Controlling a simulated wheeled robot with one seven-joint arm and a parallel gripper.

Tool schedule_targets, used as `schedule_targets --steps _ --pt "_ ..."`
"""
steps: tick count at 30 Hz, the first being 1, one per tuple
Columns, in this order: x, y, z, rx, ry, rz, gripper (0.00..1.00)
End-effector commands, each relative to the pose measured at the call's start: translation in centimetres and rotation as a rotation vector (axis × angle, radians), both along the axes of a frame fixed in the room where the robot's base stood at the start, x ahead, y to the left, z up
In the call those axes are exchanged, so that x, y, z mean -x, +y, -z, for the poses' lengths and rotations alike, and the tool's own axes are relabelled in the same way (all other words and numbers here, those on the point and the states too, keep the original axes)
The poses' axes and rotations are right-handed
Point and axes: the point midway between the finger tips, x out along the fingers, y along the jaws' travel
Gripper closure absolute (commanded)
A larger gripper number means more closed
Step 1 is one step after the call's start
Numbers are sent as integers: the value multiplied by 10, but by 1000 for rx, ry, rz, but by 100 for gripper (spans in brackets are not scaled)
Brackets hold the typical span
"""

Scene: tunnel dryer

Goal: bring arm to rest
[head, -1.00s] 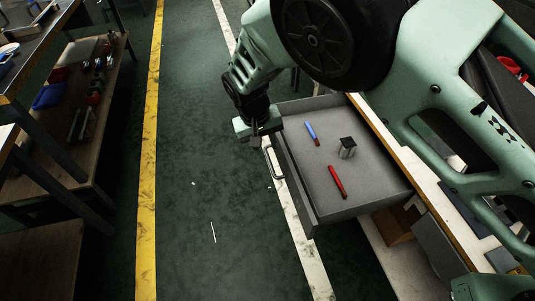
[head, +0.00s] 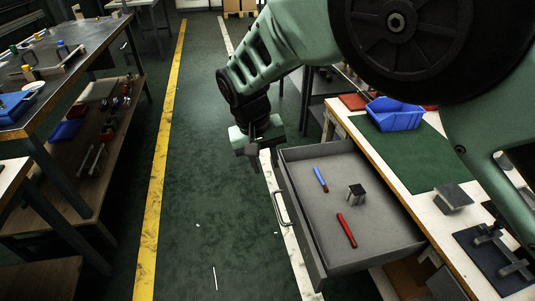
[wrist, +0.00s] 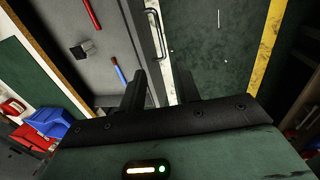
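My gripper (head: 257,152) hangs in the head view just beyond the far left corner of an open drawer (head: 300,238). The wrist view shows its two black fingers (wrist: 162,92) spread apart with nothing between them. The drawer's handle (head: 281,208) is on its left front face; the gripper is apart from it. In the drawer lie a blue marker-like stick (head: 320,179), a red one (head: 347,230) and a small dark metal block (head: 357,193). My arm reaches in from the upper right.
A workbench (head: 377,158) with a green mat (head: 420,155) and a blue bin (head: 394,114) stands to the right. Benches with shelves (head: 75,170) stand on the left. The green floor aisle between the yellow line (head: 163,150) and the drawer is clear.

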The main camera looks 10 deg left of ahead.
Motion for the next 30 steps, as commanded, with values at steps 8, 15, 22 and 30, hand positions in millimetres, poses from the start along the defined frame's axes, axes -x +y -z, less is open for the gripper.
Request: schedule_targets --steps 8,15,22,30 --pt "4 -10 -11 -22 20 7 67" --pt "53 -69 -70 -152 126 -14 67" --pt "134 -136 -123 -247 154 -112 67" --pt "219 -209 -138 -236 106 -231 67"
